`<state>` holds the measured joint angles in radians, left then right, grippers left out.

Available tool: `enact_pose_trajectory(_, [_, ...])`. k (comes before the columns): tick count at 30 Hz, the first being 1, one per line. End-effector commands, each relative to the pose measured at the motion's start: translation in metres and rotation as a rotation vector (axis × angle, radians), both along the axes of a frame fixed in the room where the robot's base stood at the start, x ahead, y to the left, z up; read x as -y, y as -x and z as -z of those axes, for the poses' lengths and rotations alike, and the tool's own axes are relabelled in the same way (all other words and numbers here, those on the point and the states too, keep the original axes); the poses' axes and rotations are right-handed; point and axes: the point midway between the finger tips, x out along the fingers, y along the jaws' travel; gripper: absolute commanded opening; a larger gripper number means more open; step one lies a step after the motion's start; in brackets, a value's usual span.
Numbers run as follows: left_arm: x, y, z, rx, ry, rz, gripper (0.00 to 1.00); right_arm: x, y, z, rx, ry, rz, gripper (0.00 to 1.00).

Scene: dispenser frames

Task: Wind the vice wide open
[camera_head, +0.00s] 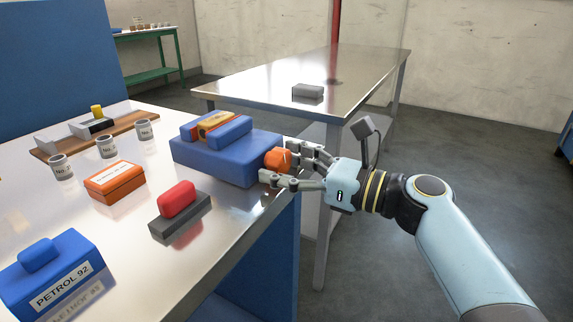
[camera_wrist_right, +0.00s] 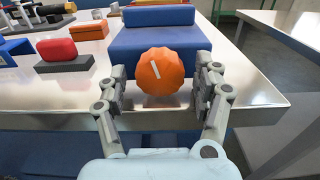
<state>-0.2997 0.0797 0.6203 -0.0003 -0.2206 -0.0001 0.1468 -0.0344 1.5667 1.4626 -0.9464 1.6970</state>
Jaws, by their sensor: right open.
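The vice (camera_head: 215,160) is a blue block near the table's right edge, with two blue jaws on top. A brown and orange piece (camera_head: 213,124) sits between the jaws, close against both as far as I can see. An orange ridged knob (camera_head: 277,158) sticks out of the vice's right end. In the right wrist view the knob (camera_wrist_right: 161,72) faces me and bears a slanted white mark. My right gripper (camera_head: 280,164) is open, its fingers on either side of the knob; in the wrist view small gaps show between fingers and knob. My left gripper is not in view.
On the shiny table (camera_head: 150,195) stand a red-topped grey block (camera_head: 180,222), an orange box (camera_head: 115,184), several labelled cups and a blue "PETROL 92" box (camera_head: 50,275). A second metal table (camera_head: 320,72) with a grey block stands behind. The floor on the right is clear.

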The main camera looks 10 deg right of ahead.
Motion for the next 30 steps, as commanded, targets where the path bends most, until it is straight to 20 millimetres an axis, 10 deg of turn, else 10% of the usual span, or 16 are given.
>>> enact_pose_trajectory(5, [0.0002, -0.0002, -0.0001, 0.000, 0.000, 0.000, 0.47, 0.0001, -0.0001, -0.0001, 0.000, 0.000, 0.000, 0.68])
enact_pose_trajectory(18, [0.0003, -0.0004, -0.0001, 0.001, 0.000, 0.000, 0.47, 0.0004, 0.0000, -0.0001, 0.000, 0.000, 0.001, 0.12])
enact_pose_trajectory(30, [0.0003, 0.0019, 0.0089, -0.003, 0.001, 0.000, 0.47, 0.0011, -0.0008, 0.0012, 0.270, 0.198, 0.001, 0.12])
